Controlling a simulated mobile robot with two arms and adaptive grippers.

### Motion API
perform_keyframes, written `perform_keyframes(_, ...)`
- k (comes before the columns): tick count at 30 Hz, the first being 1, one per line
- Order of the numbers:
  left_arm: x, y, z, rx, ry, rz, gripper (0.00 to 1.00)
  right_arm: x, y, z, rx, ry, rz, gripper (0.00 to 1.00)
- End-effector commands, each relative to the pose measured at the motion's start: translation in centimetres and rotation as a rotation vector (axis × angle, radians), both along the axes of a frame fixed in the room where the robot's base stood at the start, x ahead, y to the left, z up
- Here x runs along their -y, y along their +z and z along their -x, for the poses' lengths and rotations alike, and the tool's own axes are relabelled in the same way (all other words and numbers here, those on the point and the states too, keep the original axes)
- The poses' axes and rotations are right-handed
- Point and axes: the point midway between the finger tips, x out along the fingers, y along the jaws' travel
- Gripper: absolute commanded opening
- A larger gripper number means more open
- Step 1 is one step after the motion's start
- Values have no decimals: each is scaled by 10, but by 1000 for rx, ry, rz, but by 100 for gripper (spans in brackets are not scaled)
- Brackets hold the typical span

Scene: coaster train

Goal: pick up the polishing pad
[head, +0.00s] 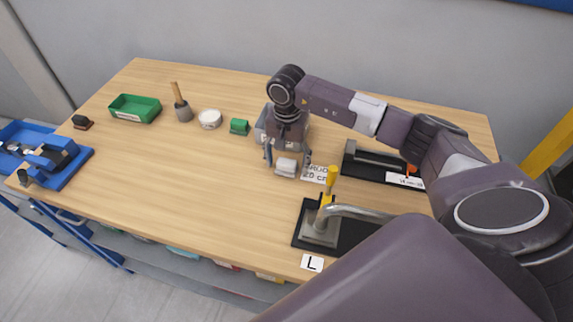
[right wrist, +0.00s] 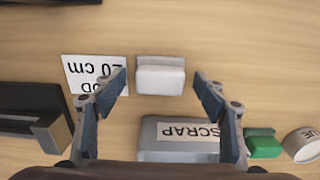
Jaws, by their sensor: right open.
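A small white block with a pale grey edge, which looks like the polishing pad (head: 286,167), lies on the wooden table near its middle. It also shows in the right wrist view (right wrist: 160,79). My right gripper (head: 287,159) is open and points down over the white block. In the right wrist view its fingers (right wrist: 160,85) stand apart to the left and right of the block, with a gap on both sides. Nothing is held. My left gripper is not in view.
A grey SCRAP bin (right wrist: 180,150) stands close behind the pad, partly hidden by my right gripper in the head view. A printed card (head: 314,172) lies beside the pad. A clamp fixture (head: 318,232) stands nearby. A green block (head: 239,126) and white round tub (head: 210,119) are farther left.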

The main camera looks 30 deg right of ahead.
Motion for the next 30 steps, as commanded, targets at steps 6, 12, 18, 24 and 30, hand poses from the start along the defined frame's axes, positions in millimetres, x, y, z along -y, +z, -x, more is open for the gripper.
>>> perform_keyframes(6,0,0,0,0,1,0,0,0,0,0,0,0,0,50)
perform_keyframes(12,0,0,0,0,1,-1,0,0,0,0,0,0,0,28)
perform_keyframes(18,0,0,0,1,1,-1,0,0,0,0,0,0,0,20)
perform_keyframes(24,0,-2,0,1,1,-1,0,0,3,0,1,-1,-1,20)
perform_keyframes(30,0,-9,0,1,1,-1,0,0,23,-1,4,0,0,20)
